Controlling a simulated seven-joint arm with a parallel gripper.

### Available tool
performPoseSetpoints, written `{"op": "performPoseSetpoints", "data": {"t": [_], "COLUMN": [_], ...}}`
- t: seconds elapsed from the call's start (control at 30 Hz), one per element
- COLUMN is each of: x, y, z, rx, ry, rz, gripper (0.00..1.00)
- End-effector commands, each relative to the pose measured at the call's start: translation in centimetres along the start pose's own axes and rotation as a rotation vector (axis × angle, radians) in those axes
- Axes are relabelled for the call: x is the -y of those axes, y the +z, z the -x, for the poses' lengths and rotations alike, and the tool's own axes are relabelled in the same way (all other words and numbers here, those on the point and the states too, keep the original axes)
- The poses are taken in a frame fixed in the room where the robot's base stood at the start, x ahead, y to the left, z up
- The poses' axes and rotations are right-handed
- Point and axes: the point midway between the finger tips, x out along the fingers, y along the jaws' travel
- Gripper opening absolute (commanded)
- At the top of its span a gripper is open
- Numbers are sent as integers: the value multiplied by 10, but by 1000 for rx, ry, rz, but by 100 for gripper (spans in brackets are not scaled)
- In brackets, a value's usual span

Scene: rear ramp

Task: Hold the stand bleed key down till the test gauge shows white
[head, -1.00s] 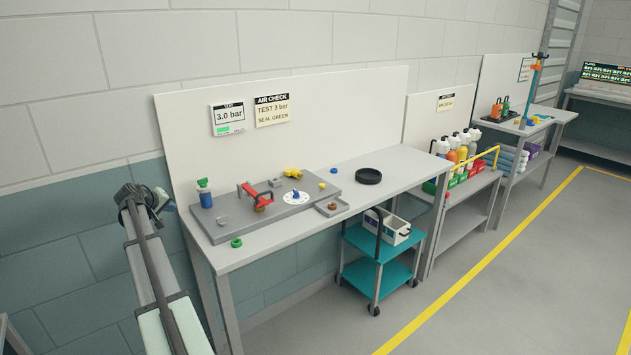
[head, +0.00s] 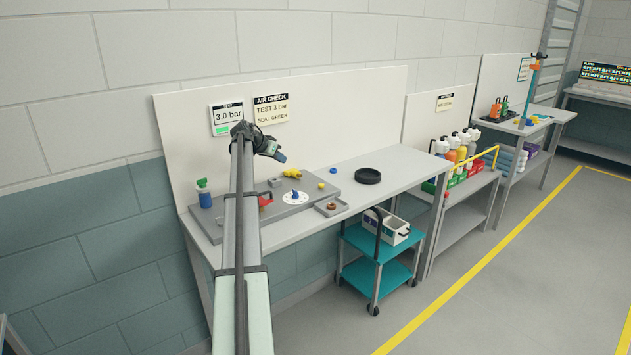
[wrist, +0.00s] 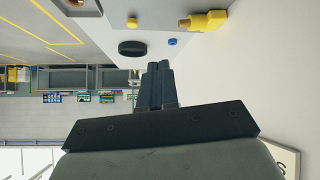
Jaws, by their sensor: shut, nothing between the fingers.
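The test gauge (head: 227,118) on the back panel reads 3.0 bar, with a green patch at its lower part. The test stand is a grey plate (head: 222,222) on the bench. It carries a white disc with a blue knob (head: 295,196), a red handle (head: 265,200) partly behind my arm, and a yellow fitting (head: 292,172). I cannot tell which part is the bleed key. My gripper (head: 281,157) is shut and empty, raised above the rear of the plate in front of the panel. Its closed fingers also show in the wrist view (wrist: 157,72).
A blue-green bottle (head: 204,194) stands at the plate's left. A small tray (head: 331,207) with a brown part is at its right. A black round dish (head: 367,177) sits beyond. The bench's right part (head: 405,173) is clear. A teal cart (head: 375,245) stands below.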

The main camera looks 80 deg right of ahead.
Motion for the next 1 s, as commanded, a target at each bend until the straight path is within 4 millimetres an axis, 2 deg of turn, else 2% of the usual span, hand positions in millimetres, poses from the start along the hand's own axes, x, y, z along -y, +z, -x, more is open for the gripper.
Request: {"op": "performPoseSetpoints", "data": {"t": [0.03,0.1,0.3,0.8,1.0], "x": [-11,-25,-48,-53,-55], "y": [-9,-16,-26,-28,-27], "z": [-14,-28,-50,-55,-71], "rx": [16,32,58,63,63], "ry": [22,44,86,95,96], "rz": [-54,-120,-233,-256,-256], "gripper": [0,0,0,0,0]}}
